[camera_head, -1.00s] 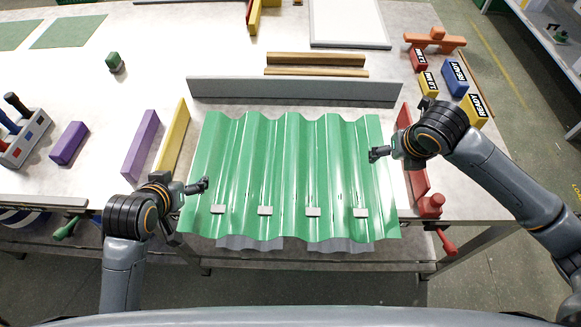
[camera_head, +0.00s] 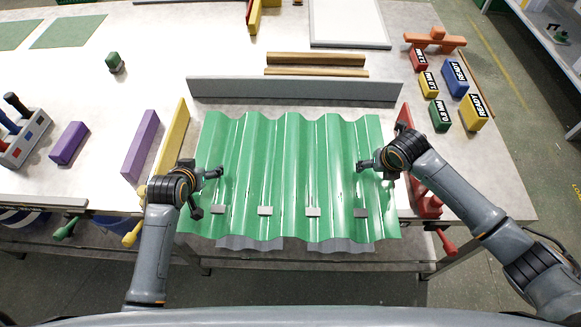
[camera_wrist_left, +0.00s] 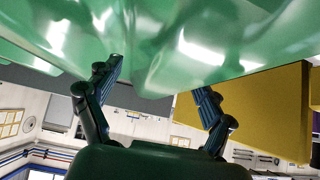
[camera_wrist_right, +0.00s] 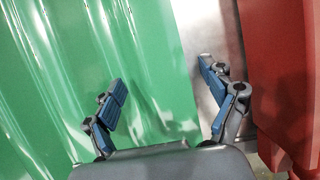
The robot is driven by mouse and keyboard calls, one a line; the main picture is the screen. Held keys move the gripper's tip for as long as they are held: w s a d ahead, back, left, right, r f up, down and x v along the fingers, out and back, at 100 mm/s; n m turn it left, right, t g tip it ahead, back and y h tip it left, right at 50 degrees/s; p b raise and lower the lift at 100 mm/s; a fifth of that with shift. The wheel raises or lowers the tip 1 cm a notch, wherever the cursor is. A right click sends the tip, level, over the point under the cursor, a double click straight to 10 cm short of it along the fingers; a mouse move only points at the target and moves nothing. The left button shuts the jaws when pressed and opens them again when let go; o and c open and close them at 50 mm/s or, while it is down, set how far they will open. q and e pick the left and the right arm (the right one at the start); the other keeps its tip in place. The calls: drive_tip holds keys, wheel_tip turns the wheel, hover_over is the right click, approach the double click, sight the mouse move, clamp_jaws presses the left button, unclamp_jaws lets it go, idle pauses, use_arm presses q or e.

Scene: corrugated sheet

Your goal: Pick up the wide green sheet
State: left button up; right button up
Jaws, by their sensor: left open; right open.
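The wide green corrugated sheet (camera_head: 275,170) lies across the front of the table in the head view, its front edge past the table's edge. Several small pale blocks (camera_head: 313,212) are on its front part. My left gripper (camera_head: 208,192) is open at the sheet's left side; in the left wrist view its fingers (camera_wrist_left: 160,78) are spread with a green fold (camera_wrist_left: 150,60) in front of them. My right gripper (camera_head: 362,167) is open at the right side. In the right wrist view, one finger is over the sheet (camera_wrist_right: 70,70), the other beyond its edge. Contact cannot be told.
A yellow bar (camera_head: 173,140) stands left of the sheet, and a red bar (camera_head: 404,118) stands right. A long grey bar (camera_head: 295,89) runs behind it. A grey corrugated sheet (camera_head: 250,243) shows beneath the front edge. Purple blocks (camera_head: 140,145) stand farther left; labelled blocks (camera_head: 457,78) lie back right.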

use_arm(q)
drive_tip(key=c, duration=1.5)
use_arm(e)
drive_tip(key=c, duration=1.5)
use_arm(q)
drive_tip(key=shift+c, duration=0.2)
use_arm(e)
drive_tip(key=shift+c, duration=0.2)
use_arm(q)
drive_tip(key=shift+r, duration=0.1)
